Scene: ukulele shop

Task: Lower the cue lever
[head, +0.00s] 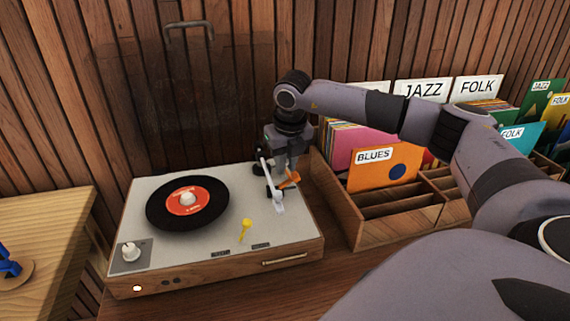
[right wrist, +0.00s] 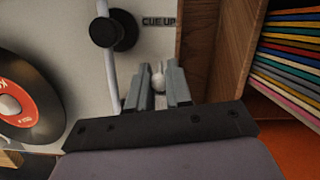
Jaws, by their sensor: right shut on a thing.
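The turntable (head: 140,200) stands on a brown surface with a black record (head: 215,207) on its platter. My right gripper (head: 285,168) points down at the back right of its deck, beside the white tonearm (head: 266,175). In the right wrist view its two fingers (right wrist: 158,85) are shut around a small pale knob (right wrist: 158,78), which appears to be the cue lever's tip. A "CUE UP" label (right wrist: 159,22) is just beyond it. The lever's lower part is hidden by the fingers. My left gripper is not in view.
The tonearm (right wrist: 109,65) and its black pivot (right wrist: 113,30) are close left of the fingers. A wooden record crate (head: 350,225) stands close right of the turntable. A yellow lever (head: 245,229) stands at the deck's front. Wooden wall behind.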

